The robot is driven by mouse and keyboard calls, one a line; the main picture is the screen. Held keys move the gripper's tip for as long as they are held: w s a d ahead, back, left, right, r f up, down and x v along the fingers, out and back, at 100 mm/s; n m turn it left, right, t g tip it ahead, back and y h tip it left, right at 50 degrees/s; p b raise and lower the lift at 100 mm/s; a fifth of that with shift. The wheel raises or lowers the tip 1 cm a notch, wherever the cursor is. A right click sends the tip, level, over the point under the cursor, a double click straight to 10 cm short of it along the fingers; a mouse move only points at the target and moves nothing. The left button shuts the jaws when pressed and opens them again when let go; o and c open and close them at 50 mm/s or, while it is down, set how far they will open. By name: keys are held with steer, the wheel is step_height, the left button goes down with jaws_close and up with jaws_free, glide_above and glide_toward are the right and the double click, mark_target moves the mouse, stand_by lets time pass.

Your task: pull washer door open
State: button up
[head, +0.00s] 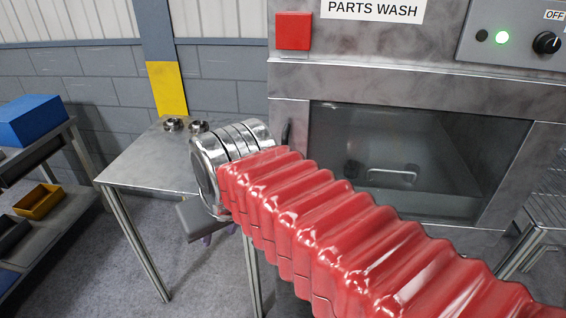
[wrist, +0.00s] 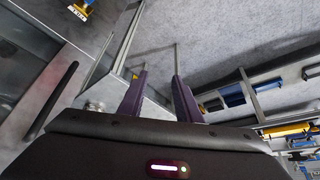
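The parts washer is a steel cabinet; its door (head: 293,112) has a large dark window (head: 440,130) and looks flush with the cabinet front. A dark vertical handle (head: 286,132) stands at the door's left edge, partly hidden behind my arm. In the wrist view a dark bar that looks like this handle (wrist: 61,94) lies left of my gripper (wrist: 158,80), apart from the fingers. The two purple fingers are spread with nothing between them. In the head view my arm hides most of the gripper; only a purple bit shows below the wrist.
A steel side table (head: 140,165) with two small metal parts (head: 174,125) stands left of the washer, close to my wrist. A shelf with a blue bin (head: 30,120) and yellow tray (head: 40,201) is further left. A wire rack (head: 548,190) stands at right.

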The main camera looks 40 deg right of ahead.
steer(key=w+d+r+m+g+h, duration=0.1)
steer(key=d+r+m, duration=0.2)
steer(key=d+r, duration=0.3)
steer(key=w+d+r+m+g+h, duration=0.1)
steer(key=d+r, duration=0.5)
steer(key=d, duration=0.7)
steer(key=shift+w+d+r+m, duration=0.4)
steer(key=shift+w+m, duration=0.05)
steer(key=shift+m, duration=0.75)
steer(key=shift+f, duration=0.15)
steer(key=x, duration=1.3)
steer(key=shift+d+f, duration=0.15)
steer(key=shift+f, duration=0.05)
steer(key=shift+w, duration=0.1)
steer(key=shift+c, duration=0.3)
jaws_close()
